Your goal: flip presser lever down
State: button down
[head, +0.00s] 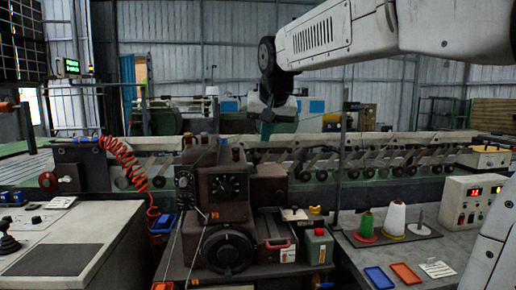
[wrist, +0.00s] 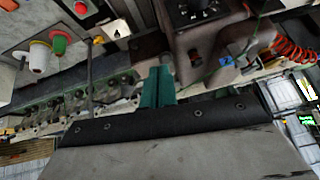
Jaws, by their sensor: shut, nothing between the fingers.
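The brown sewing machine (head: 226,190) stands on a bench in the middle of the head view, with a dial and a dark handwheel (head: 228,248) on its near face. Its body also shows upside down in the wrist view (wrist: 205,42). I cannot single out the presser lever for certain in either view. My gripper (head: 267,131) hangs above and slightly right of the machine, apart from it. Its teal fingers (wrist: 157,82) are together and empty in the wrist view.
A red coiled hose (head: 128,165) hangs left of the machine. Thread cones (head: 395,219), a thin upright post and small trays (head: 406,273) stand on the right bench. A control box (head: 473,203) is farther right. A long conveyor runs behind. The air around my gripper looks mostly free.

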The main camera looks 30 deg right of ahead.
jog(key=w+d+r+m+t+h, duration=0.1)
jog(key=w+d+r, duration=0.2)
jog(key=w, duration=0.4)
jog(key=shift+d+r, duration=0.35)
jog(key=shift+r, duration=0.25)
jog(key=shift+w+f, duration=0.1)
jog(key=w+f, duration=0.1)
jog(key=f, duration=0.2)
jog(key=w+f, duration=0.2)
jog(key=f, duration=0.1)
jog(key=w+d+f, duration=0.1)
jog(key=f, duration=0.2)
jog(key=shift+w+f, duration=0.25)
jog(key=shift+w, duration=0.1)
jog(key=shift+s+a+f, duration=0.15)
jog(key=shift+a+f, duration=0.1)
jog(key=shift+f, duration=0.25)
jog(key=shift+a+f, duration=0.1)
